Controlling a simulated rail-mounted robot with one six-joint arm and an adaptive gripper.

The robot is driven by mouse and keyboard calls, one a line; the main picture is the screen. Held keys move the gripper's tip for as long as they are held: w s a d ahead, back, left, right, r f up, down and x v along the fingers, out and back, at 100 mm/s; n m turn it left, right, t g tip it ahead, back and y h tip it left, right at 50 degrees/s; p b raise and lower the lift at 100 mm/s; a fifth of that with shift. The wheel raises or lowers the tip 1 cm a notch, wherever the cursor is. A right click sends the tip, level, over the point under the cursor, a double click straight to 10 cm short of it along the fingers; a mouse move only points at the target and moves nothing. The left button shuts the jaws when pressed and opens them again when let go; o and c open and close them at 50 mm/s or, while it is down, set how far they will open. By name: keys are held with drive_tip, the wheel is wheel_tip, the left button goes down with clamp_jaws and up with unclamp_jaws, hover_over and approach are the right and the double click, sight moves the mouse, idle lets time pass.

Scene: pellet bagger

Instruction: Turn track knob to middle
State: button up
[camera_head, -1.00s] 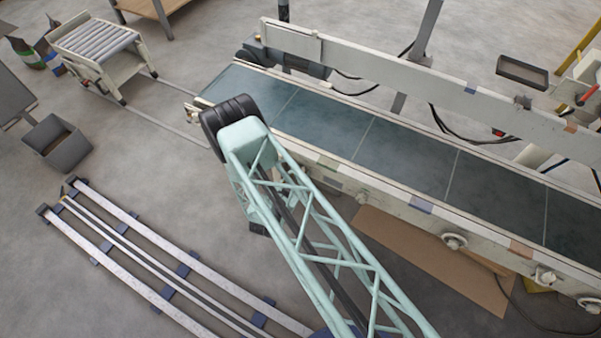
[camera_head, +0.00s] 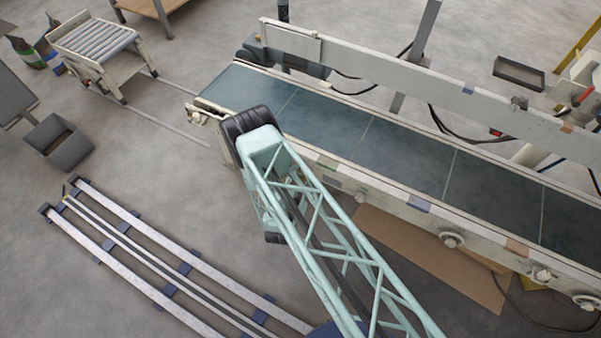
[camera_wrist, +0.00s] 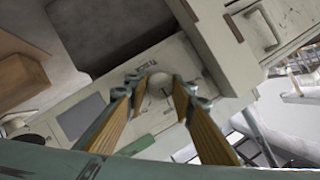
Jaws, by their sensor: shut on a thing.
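The track knob (camera_wrist: 160,82) is a pale round knob with a dark pointer mark, on a light panel with lettering that seems to read TRACK beside it. My gripper (camera_wrist: 161,91) has its two ribbed, yellow-brown fingers on either side of the knob and is shut on it. The exact angle of the pointer is hard to read. In the head view, my arm's wrist hides the gripper and knob at the near side of the conveyor (camera_head: 325,125).
A roller cart (camera_head: 98,45) and grey bin (camera_head: 58,142) are at left; floor lies between.

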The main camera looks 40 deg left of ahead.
idle(0.3)
drive_tip(key=o, duration=0.9)
drive_tip(key=shift+v, duration=6)
drive_tip(key=shift+d, duration=0.1)
drive_tip(key=shift+w+r, duration=0.1)
drive_tip(key=shift+w, duration=0.05)
